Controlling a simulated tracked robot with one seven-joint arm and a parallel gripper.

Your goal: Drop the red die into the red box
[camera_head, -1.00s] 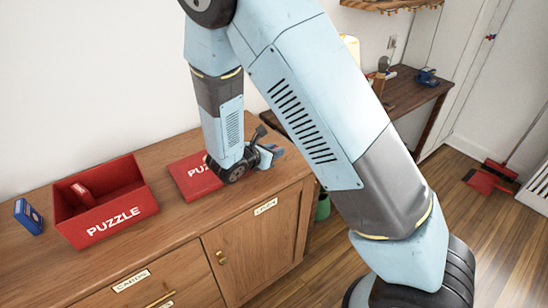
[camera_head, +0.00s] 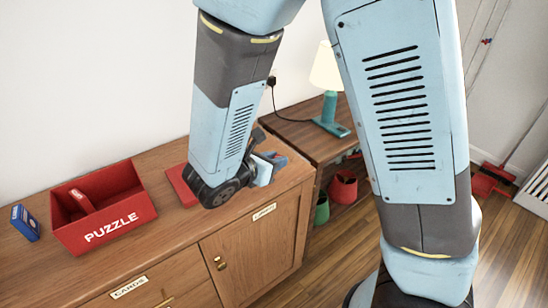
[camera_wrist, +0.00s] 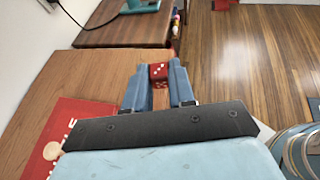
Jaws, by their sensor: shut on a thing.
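The red die (camera_wrist: 158,74) with white pips shows in the wrist view, between the two blue fingertips of my gripper (camera_wrist: 158,88). My gripper is shut on it. In the head view my gripper (camera_head: 270,163) is over the right end of the wooden cabinet, partly hidden by my own wrist, and the die cannot be made out there. The open red box (camera_head: 118,222), marked PUZZLE, stands on the cabinet to the left of my gripper. A red item (camera_head: 82,201) with white marking lies inside it.
A blue card pack (camera_head: 25,222) stands left of the box. A lamp (camera_head: 328,85) stands on the table behind. Cabinet top between box and lid is clear.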

